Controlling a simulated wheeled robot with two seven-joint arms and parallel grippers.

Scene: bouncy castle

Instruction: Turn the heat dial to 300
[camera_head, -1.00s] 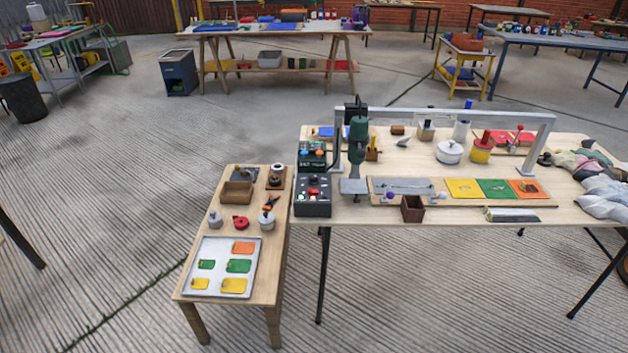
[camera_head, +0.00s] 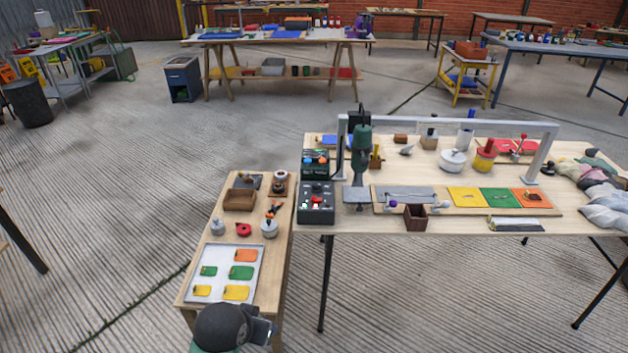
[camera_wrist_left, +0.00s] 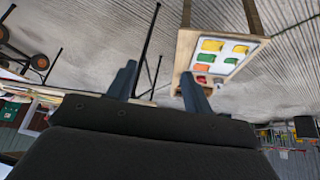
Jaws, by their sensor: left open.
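A dark control box (camera_head: 316,204) stands at the left front corner of the large work table, beside a green press (camera_head: 360,155). It has a red control and small light marks on its top, too small to tell which is the heat dial or what it reads. A second box with blue and red parts (camera_head: 315,165) stands behind it. In the left wrist view my left gripper (camera_wrist_left: 160,88) is open and empty, with its two fingers apart and nothing between them. A dark rounded part of my arm shows at the bottom of the head view. My right gripper is not in view.
A low side table stands left of the work table, with a tray (camera_head: 210,289) of coloured patches, a wooden box (camera_head: 239,199) and small pots. A brown open box (camera_head: 415,217) sits at the work table's front edge. A grey frame (camera_head: 450,124) spans the table.

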